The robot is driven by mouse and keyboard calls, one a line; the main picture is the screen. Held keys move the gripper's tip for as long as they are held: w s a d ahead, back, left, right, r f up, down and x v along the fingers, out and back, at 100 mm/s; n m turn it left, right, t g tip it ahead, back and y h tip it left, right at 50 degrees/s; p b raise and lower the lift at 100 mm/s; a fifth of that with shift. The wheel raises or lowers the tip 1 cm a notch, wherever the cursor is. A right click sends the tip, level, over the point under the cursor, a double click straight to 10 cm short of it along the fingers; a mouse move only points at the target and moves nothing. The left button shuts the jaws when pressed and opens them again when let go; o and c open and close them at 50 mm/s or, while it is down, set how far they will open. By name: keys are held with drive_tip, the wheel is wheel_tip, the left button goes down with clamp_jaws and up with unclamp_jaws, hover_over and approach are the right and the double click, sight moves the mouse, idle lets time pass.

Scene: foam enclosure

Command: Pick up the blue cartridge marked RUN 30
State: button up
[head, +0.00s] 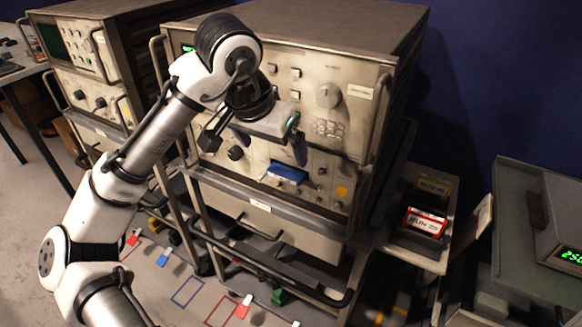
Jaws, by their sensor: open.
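A blue cartridge (286,172) sits at the front panel of the middle instrument cabinet (335,72), and its blue end sticks out of the panel. No marking on it can be read from here. My gripper (271,147) is in front of that panel, above the blue cartridge in the picture. Its two dark fingers are spread apart with nothing between them. The gap between the fingers and the cartridge is hard to judge from this view.
A side shelf (405,251) at the right holds a red cartridge (424,222) with a white label and a yellow cartridge (434,186). Cabinet handles (376,118) and a front rail (300,290) stick out. A grey device (560,220) with a green display stands far right.

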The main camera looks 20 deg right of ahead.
sight(283, 174)
drive_tip(key=x, duration=0.8)
drive_tip(key=shift+d+f+p, duration=0.1)
drive_tip(key=shift+f+p, duration=0.2)
drive_tip(key=shift+p, duration=0.05)
drive_tip(key=c, duration=1.2)
drive_tip(key=shift+o, duration=0.2)
drive_tip(key=shift+r, duration=0.1)
